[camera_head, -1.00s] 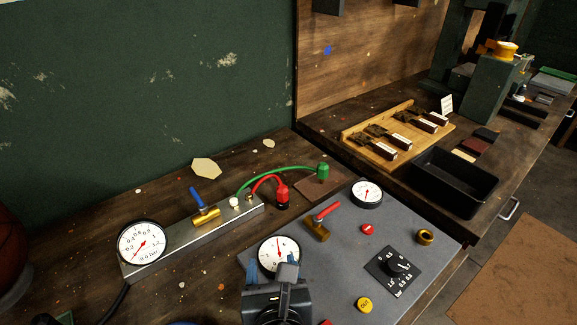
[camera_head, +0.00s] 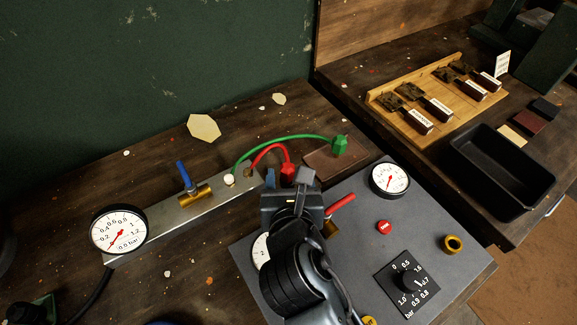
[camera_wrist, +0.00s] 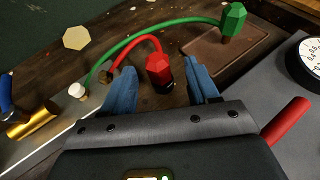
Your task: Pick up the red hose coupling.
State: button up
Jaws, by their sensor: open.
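The red hose coupling (camera_head: 288,170) sits at the end of a short red hose at the right end of the metal manifold bar (camera_head: 190,215). In the wrist view the red coupling (camera_wrist: 159,69) stands upright, with a dark lower end, between my two blue fingertips and beyond them. My gripper (camera_head: 288,180) is open and empty, reaching over the grey panel toward the coupling. In the wrist view my gripper (camera_wrist: 163,80) has its fingers apart, one on each side of the coupling. In the head view my gripper partly hides the coupling's lower part.
A green coupling (camera_head: 339,146) on a green hose rests at a brown pad (camera_head: 335,158), just right of the red one. A red-handled valve (camera_head: 341,206) and a gauge (camera_head: 390,180) stand on the grey panel (camera_head: 350,245). A blue-handled valve (camera_head: 185,178) is left.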

aim_at(287, 165)
jog(key=shift+x, duration=2.7)
jog(key=shift+a+r, duration=0.1)
jog(key=c, duration=1)
